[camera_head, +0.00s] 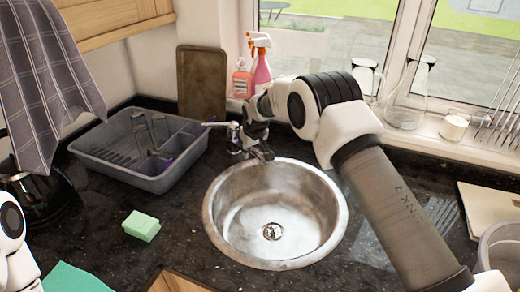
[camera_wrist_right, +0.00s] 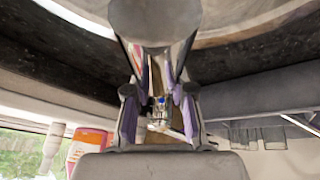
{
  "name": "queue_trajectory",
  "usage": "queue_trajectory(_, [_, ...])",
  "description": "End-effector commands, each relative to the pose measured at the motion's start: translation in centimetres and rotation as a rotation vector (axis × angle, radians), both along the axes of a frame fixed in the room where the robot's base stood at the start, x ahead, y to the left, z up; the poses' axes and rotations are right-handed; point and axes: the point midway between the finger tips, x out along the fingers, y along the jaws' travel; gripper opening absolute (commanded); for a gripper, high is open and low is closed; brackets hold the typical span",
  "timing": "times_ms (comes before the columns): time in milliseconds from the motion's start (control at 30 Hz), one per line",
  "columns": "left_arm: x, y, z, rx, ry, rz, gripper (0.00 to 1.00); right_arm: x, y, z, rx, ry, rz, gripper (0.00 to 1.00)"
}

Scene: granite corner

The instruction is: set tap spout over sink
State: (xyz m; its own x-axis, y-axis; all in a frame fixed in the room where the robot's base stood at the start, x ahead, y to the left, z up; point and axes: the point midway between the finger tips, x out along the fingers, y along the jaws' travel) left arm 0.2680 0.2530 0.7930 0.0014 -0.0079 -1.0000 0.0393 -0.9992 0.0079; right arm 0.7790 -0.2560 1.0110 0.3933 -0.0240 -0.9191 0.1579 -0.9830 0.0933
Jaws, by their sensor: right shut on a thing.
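The round steel sink (camera_head: 228,240) is set in the dark counter, with its drain showing in the bottom. The chrome tap (camera_head: 234,136) stands behind the sink's back left rim, with its lever pointing left. My right gripper (camera_head: 262,153) is at the tap, close to the back rim, and hides much of the spout in the head view. In the right wrist view the gripper's purple-padded fingers (camera_wrist_right: 158,95) are shut on the metal spout (camera_wrist_right: 155,25), whose rounded end is large at the top. My left gripper is outside the head view; only part of my left arm shows at the left edge.
A grey dish rack (camera_head: 165,182) stands left of the tap, with a dark board (camera_head: 202,85) behind it. A pink spray bottle (camera_head: 260,68) and a soap bottle (camera_head: 241,80) stand behind my gripper. A green sponge (camera_head: 141,226) lies left of the sink. Glassware (camera_head: 408,100) lines the windowsill.

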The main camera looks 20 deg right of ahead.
Motion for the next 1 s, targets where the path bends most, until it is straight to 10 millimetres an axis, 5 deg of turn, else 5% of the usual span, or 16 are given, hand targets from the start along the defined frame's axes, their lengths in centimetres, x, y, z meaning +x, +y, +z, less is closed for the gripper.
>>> queue_trajectory(267, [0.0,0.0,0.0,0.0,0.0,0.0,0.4,-0.2,0.0,-0.3,0.0,0.007,0.0,0.0])
queue_trajectory(300, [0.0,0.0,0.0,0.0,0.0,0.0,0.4,-0.2,0.0,-0.3,0.0,0.007,0.0,0.31])
queue_trajectory(367, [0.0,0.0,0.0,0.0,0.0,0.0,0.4,-0.2,0.0,-0.3,0.0,0.006,0.0,0.5])
queue_trajectory(733, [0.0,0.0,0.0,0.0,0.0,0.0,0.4,-0.2,0.0,0.4,0.0,0.0,0.0,0.5])
queue_trajectory(1000, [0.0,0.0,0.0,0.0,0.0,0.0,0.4,-2.4,0.1,5.8,0.0,-0.001,0.0,0.5])
